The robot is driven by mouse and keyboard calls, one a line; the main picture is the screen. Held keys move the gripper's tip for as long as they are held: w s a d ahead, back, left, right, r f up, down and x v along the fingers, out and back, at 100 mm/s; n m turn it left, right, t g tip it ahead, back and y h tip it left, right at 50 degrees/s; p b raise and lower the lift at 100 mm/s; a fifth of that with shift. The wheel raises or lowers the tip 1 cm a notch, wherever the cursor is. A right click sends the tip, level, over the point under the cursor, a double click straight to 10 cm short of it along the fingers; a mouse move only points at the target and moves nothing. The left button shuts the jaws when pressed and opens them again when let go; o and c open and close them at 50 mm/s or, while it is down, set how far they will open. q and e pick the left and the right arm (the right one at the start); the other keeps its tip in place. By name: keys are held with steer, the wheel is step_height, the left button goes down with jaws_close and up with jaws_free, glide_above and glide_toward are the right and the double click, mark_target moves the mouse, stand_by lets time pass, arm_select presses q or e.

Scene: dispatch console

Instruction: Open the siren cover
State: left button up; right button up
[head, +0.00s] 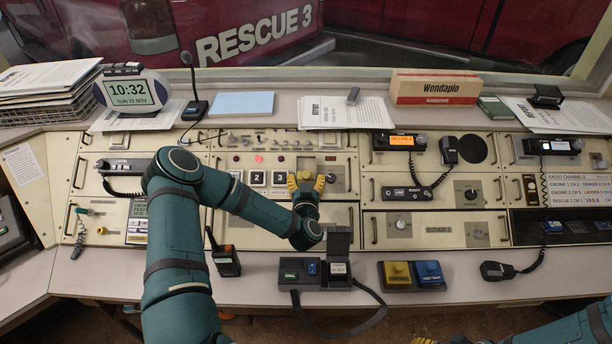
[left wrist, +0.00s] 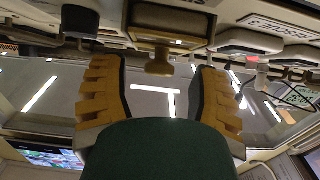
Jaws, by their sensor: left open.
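My left gripper (head: 306,181) is over the middle of the console, just right of the numbered square buttons (head: 257,178). Its yellow fingers are apart and pointed at the panel. In the left wrist view, a yellow-brown block with a small tab (left wrist: 160,62) shows between and beyond the open fingers (left wrist: 156,82); nothing is visibly gripped. This block may be the siren cover, but its label is cut off and I cannot tell how it stands. In the head view the gripper hides that spot.
A black box with a raised flap (head: 339,238) and a pedal-like yellow and blue switch pair (head: 412,274) stand on the front ledge. A handheld radio (head: 224,260) stands near my left arm. A corded handset (head: 449,150) hangs on the right.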

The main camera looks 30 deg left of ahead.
arm_select(q)
steer(key=shift+x, duration=1)
jaws_close()
